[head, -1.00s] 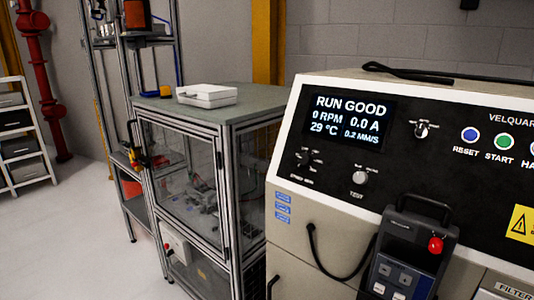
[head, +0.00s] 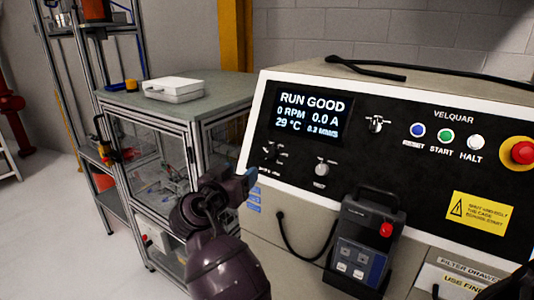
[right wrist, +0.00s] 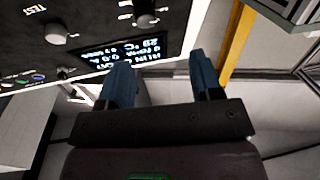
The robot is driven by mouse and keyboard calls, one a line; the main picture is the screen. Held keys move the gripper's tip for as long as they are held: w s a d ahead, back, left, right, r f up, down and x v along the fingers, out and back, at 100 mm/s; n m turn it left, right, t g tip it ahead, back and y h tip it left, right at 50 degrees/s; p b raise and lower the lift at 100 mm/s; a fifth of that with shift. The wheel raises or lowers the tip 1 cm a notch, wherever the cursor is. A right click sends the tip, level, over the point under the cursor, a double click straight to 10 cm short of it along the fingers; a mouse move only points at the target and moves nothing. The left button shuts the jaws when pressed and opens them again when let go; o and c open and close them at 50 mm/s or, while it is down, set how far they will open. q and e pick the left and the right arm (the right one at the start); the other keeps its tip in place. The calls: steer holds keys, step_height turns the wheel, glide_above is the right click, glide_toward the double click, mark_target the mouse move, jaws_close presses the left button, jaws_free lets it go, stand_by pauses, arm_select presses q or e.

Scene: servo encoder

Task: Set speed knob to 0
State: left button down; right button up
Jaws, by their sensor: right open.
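The speed knob (head: 272,150) is a small dark and silver knob at the lower left of the machine's black panel, under the display. In the right wrist view, which is turned over, it appears to be the knob (right wrist: 146,14) at the top. The display (head: 308,113) reads RUN GOOD, 0 RPM, 0.0 A, 29 °C. My right gripper (head: 247,182) is just left of and below the knob in the picture, apart from it. Its two blue fingers (right wrist: 162,80) are open and empty in the right wrist view. The knob's exact setting is too small to read. My left gripper is not seen.
A TEST knob (head: 322,169) sits right of the speed knob. A handheld pendant (head: 362,250) with a red button hangs below. Reset, start and halt buttons and a red stop button (head: 520,152) are at right. A framed glass cage (head: 155,165) stands left.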

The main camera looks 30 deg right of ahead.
mark_target(270, 154)
steer(key=shift+m+g+h, duration=0.5)
steer(key=shift+m+g, duration=0.2)
steer(key=p+x, duration=0.1)
steer(key=x, duration=0.5)
steer(key=s+p+x, duration=0.1)
steer(key=x, duration=0.2)
steer(key=shift+w+d+r+p, duration=0.15)
steer(key=shift+d+p, duration=0.15)
steer(key=shift+d, duration=0.2)
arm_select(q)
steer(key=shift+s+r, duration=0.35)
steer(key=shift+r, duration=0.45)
arm_select(e)
steer(key=shift+w+d, duration=0.3)
steer(key=shift+d, duration=0.3)
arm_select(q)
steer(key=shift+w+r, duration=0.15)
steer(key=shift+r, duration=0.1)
arm_select(e)
steer(key=c, duration=0.9)
